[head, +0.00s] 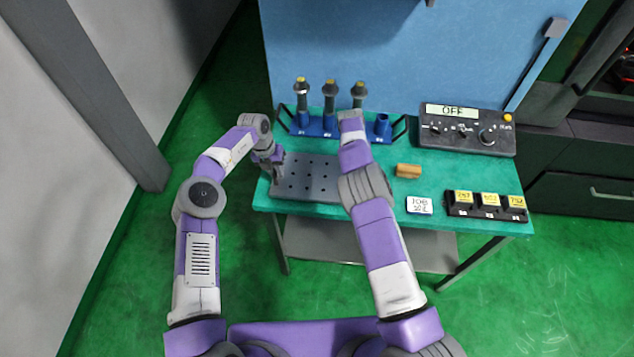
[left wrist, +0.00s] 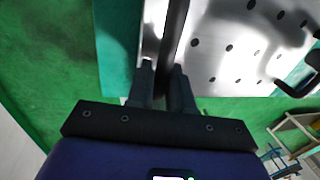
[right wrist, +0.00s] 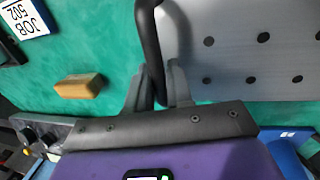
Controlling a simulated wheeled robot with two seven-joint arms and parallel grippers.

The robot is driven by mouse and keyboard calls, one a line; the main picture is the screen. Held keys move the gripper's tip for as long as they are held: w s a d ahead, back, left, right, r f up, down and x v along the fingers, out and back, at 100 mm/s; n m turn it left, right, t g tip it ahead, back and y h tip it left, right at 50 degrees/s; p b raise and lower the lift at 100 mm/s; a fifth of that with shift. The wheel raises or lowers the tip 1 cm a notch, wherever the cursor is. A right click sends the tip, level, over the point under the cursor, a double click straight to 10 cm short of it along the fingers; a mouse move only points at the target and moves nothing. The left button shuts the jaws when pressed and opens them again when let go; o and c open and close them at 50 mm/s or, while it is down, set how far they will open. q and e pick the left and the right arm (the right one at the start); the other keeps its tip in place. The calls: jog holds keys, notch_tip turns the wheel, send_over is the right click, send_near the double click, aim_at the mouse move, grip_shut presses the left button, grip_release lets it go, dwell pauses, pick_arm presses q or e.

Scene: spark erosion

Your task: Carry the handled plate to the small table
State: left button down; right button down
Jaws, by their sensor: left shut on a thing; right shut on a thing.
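The handled plate (head: 310,180) is a grey slab with rows of dark holes, at the front left of the green-topped bench (head: 470,225). I cannot tell whether it rests on the top or is slightly raised. My left gripper (head: 276,176) is shut on its left dark bar handle (left wrist: 172,35). My right gripper (right wrist: 160,92) is shut on the opposite handle (right wrist: 148,35); in the head view my right arm hides this grip. The plate also shows in both wrist views (left wrist: 225,65) (right wrist: 240,50). I cannot identify the small table in these frames.
Behind the plate stands a blue rack (head: 316,128) with several tool holders. To the right are a tan block (head: 408,171), a job card (head: 419,205), a black tray of labelled blocks (head: 486,206) and a control box (head: 468,130). Green floor lies open left of the bench.

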pick_arm(q)
jog(key=shift+w+f+b, duration=0.1)
jog(key=shift+f+b, duration=0.3)
jog(key=shift+b, duration=0.05)
pick_arm(e)
jog(key=shift+w+f, duration=0.1)
jog(key=shift+f, duration=0.3)
pick_arm(q)
jog(key=c, duration=1.4)
grip_release()
jog(key=shift+f, duration=0.15)
pick_arm(e)
jog(key=c, duration=1.4)
grip_release()
jog(key=shift+f, duration=0.15)
pick_arm(q)
jog(key=o, duration=0.4)
jog(key=shift+s, duration=0.25)
pick_arm(e)
jog(key=o, duration=0.4)
jog(key=shift+s, duration=0.25)
pick_arm(q)
jog(key=shift+w, duration=0.1)
pick_arm(e)
jog(key=shift+w, duration=0.1)
